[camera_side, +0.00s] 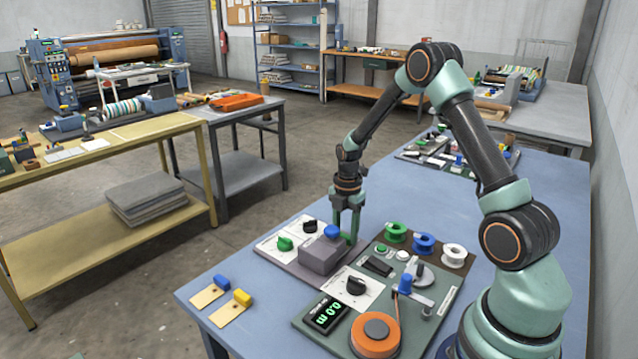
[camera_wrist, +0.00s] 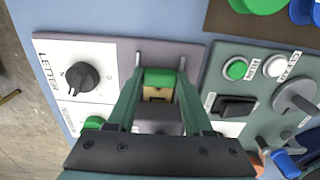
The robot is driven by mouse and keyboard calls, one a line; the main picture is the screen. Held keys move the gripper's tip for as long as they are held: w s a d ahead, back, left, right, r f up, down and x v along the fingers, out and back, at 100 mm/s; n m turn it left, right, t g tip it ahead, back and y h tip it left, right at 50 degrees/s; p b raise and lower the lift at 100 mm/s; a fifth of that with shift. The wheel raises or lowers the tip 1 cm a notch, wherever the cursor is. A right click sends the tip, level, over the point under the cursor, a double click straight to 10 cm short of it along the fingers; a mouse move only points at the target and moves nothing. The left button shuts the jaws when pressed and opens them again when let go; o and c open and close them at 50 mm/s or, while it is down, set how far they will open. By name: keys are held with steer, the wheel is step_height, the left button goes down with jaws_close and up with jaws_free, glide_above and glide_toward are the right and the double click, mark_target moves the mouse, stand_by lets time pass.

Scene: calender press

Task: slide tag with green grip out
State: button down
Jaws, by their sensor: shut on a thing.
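In the wrist view the green grip (camera_wrist: 160,77) sits between the two fingers of my gripper (camera_wrist: 160,82), which are shut on it. A tan part of its tag (camera_wrist: 157,94) shows just below the grip, against the dark grey block (camera_wrist: 158,113). How far the tag sits in the block cannot be told. In the side view my gripper (camera_side: 346,232) points down beside the grey block (camera_side: 320,256), behind its right part. A blue piece (camera_side: 331,231) is on top of the block. The green grip is not clearly visible there, hidden by the fingers and block.
Two tan tags with a blue grip (camera_side: 222,282) and a yellow grip (camera_side: 243,298) lie at the table's front left. A white panel with a green knob (camera_side: 285,243) is left of the block. A green panel with an orange reel (camera_side: 375,334) and spools stands right.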

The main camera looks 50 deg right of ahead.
steer(key=shift+d, duration=2.15)
steer(key=shift+c, duration=1.1)
jaws_free()
steer(key=shift+r, duration=0.1)
step_height(320, 180, up, 12)
